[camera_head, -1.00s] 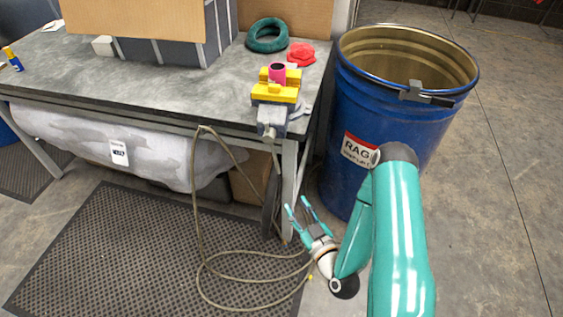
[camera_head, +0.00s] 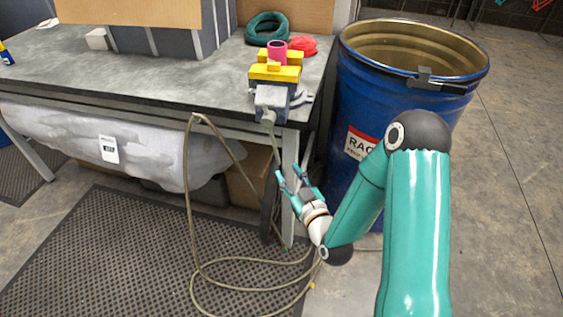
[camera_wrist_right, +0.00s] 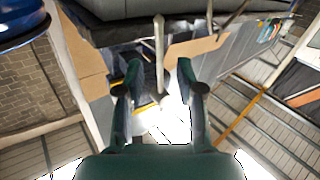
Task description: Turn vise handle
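The vise (camera_head: 273,98), grey with yellow jaws, is mounted at the front right corner of the workbench and has a pink cylinder (camera_head: 277,52) at its jaws. Its handle (camera_head: 272,138) is a thin grey bar hanging down past the bench's front edge. My right gripper (camera_head: 290,178) is open, below the vise, with its fingers pointing up toward the handle. In the right wrist view a pale rod, apparently the handle (camera_wrist_right: 159,45), lines up with the gap between the open fingers (camera_wrist_right: 158,70); contact cannot be told. My left gripper is not in view.
The workbench (camera_head: 190,95) has a leg (camera_head: 290,200) close to my gripper. A blue drum (camera_head: 375,100) stands right of the bench, near my right arm. A tan hose (camera_head: 187,210) hangs to the dark floor mat (camera_head: 110,250). A green coil and red object lie behind the vise.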

